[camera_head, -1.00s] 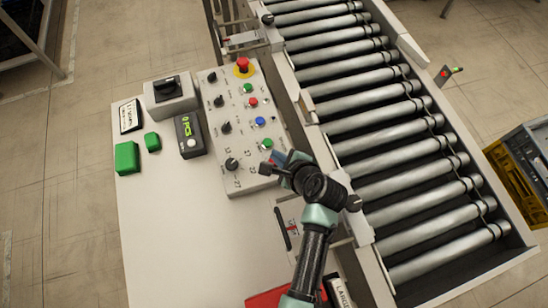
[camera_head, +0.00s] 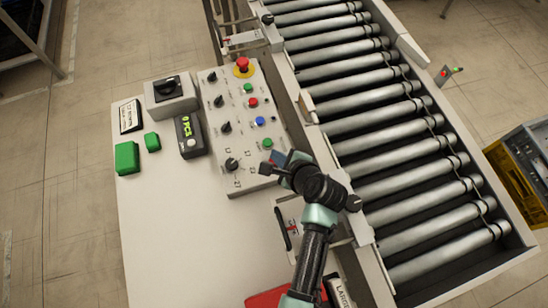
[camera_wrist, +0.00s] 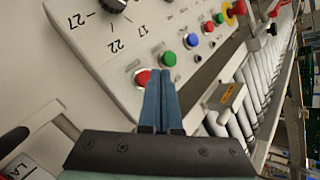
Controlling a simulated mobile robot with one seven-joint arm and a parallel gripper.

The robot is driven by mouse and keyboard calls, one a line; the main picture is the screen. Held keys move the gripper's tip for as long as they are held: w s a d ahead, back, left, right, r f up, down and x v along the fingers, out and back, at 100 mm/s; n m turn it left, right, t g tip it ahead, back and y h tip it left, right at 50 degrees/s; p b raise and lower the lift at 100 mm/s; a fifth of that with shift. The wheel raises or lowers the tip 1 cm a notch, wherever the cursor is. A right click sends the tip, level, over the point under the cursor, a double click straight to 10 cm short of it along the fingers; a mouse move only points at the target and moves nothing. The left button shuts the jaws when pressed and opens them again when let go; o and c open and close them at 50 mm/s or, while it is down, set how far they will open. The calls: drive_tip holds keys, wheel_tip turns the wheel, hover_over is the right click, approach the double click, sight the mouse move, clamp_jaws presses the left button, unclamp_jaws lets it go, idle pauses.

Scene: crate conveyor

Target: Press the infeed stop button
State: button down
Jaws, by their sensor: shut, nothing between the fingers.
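The light grey control panel (camera_head: 211,102) lies on the white table. It carries a column of coloured buttons, black knobs and a red mushroom button on a yellow base (camera_head: 243,66). There are two smaller red buttons: the upper red button (camera_head: 253,102) shows in the head view, and the lower red button (camera_wrist: 142,77) shows in the wrist view beside my fingertips. The button labels are too small to read. My gripper (camera_wrist: 166,83) is shut and empty. Its tips are over the panel's near end, close to the lower red and green (camera_wrist: 169,58) buttons; contact cannot be told.
A roller conveyor (camera_head: 375,125) runs along the panel's right side. A black box with a green display (camera_head: 188,135), a grey switch box (camera_head: 171,97) and green blocks (camera_head: 127,158) stand to the left. The table's front left is clear.

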drive_tip(key=shift+f, duration=0.1)
drive_tip(key=shift+f, duration=0.35)
drive_tip(key=shift+f+b, duration=0.35)
drive_tip(key=shift+f, duration=0.15)
idle(0.8)
drive_tip(key=shift+r, duration=0.1)
drive_tip(key=shift+r+p, duration=0.8)
drive_tip(key=shift+p, duration=0.2)
drive_tip(key=shift+r, duration=0.15)
wheel_tip(320, 180, up, 5)
drive_tip(key=p, duration=0.5)
idle(0.4)
